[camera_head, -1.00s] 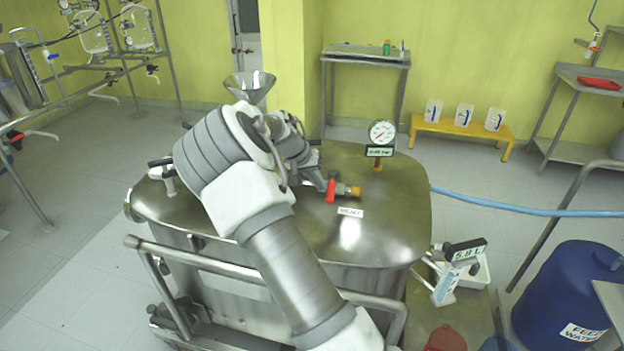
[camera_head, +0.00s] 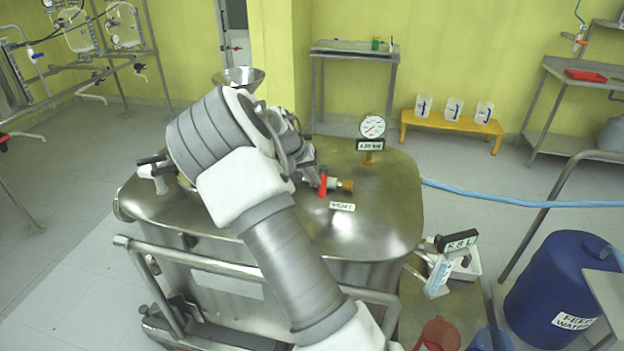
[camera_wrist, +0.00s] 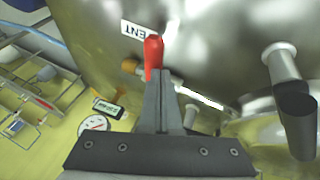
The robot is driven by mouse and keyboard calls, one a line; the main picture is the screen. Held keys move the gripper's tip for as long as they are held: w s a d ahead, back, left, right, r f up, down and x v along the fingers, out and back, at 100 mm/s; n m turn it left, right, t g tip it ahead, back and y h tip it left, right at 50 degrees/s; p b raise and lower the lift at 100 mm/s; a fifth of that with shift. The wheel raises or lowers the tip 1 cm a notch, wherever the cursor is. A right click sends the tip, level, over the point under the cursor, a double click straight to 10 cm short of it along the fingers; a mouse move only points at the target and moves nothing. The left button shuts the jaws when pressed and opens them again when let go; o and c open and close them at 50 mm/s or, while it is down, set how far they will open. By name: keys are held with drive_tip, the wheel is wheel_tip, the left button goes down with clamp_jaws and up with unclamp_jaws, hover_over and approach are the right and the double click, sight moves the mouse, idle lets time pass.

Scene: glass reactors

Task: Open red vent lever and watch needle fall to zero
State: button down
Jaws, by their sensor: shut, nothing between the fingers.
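The red vent lever (camera_head: 322,185) stands on the steel vessel lid (camera_head: 385,215), beside a brass fitting (camera_head: 345,185) and a VENT label (camera_head: 342,206). In the wrist view the red lever (camera_wrist: 153,55) shows just past my gripper's closed fingertips (camera_wrist: 162,78). The fingers are shut and empty, very close to the lever; I cannot tell whether they touch it. In the head view my gripper (camera_head: 308,180) is partly hidden by my arm, just left of the lever. The round pressure gauge (camera_head: 372,126) stands behind on the lid; its needle and display (camera_head: 370,145) are too small to read surely.
A black-handled valve (camera_head: 154,168) and a funnel (camera_head: 238,77) are on the vessel's left and back. A blue hose (camera_head: 520,200) leaves to the right. A steel rail (camera_head: 240,270) runs along the front. A blue drum (camera_head: 565,290) stands at right.

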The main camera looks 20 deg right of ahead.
drive_tip(key=shift+s+d, duration=0.1)
drive_tip(key=shift+d, duration=0.05)
drive_tip(key=d+n+b, duration=0.1)
drive_tip(key=s+d+n+t, duration=0.1)
drive_tip(key=n+y+b, duration=0.1)
drive_tip(key=shift+s+d+f+n+t+b, duration=0.1)
drive_tip(key=shift+s+d+n+t+b, duration=0.2)
drive_tip(key=shift+d+n+b, duration=0.1)
drive_tip(key=w+d+n+t+y+b, duration=0.1)
drive_tip(key=d+n+y, duration=0.3)
drive_tip(key=d+n, duration=0.4)
drive_tip(key=shift+w+d+n+t+b, duration=0.15)
drive_tip(key=shift+d+n+t+b, duration=0.3)
drive_tip(key=shift+n, duration=0.45)
drive_tip(key=shift+a, duration=0.1)
